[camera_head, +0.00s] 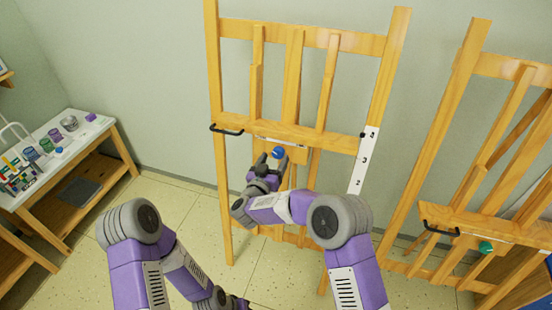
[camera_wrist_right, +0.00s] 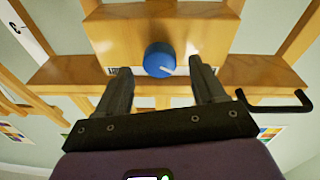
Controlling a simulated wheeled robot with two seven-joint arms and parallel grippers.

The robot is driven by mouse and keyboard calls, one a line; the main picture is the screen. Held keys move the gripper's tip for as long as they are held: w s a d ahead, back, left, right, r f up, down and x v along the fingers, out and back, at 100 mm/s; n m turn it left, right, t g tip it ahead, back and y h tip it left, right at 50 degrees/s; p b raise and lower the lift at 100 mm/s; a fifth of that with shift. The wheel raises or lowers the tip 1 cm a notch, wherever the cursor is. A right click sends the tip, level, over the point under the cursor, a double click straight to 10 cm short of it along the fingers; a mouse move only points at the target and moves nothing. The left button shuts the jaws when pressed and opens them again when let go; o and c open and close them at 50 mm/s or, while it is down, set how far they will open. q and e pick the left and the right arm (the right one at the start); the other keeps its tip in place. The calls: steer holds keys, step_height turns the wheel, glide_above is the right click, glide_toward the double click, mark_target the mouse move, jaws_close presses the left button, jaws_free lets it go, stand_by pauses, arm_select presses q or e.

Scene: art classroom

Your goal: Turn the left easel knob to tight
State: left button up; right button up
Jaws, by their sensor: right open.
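The left easel (camera_head: 350,45) is wooden and stands against the wall. Its blue round knob (camera_head: 278,152) sits on the front of a wooden block below the crossbar. In the right wrist view the blue knob (camera_wrist_right: 160,58) shows a short white mark on its face, toward the lower right. My right gripper (camera_head: 268,163) is open and empty at the knob. In the wrist view its two fingers (camera_wrist_right: 163,82) stand apart, one on each side of the knob, with gaps. My left gripper (camera_head: 238,304) is low at the bottom edge, partly cut off, its jaws unclear.
A black handle (camera_head: 226,129) sticks out from the crossbar's left end. A white numbered strip (camera_head: 363,160) runs along the easel's right leg. A second easel (camera_head: 470,225) with a green knob (camera_head: 486,247) stands at right. A table (camera_head: 75,123) with art supplies is at left.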

mark_target(278, 153)
steer(key=shift+x, duration=1.3)
steer(key=c, duration=1)
steer(key=shift+c, duration=0.2)
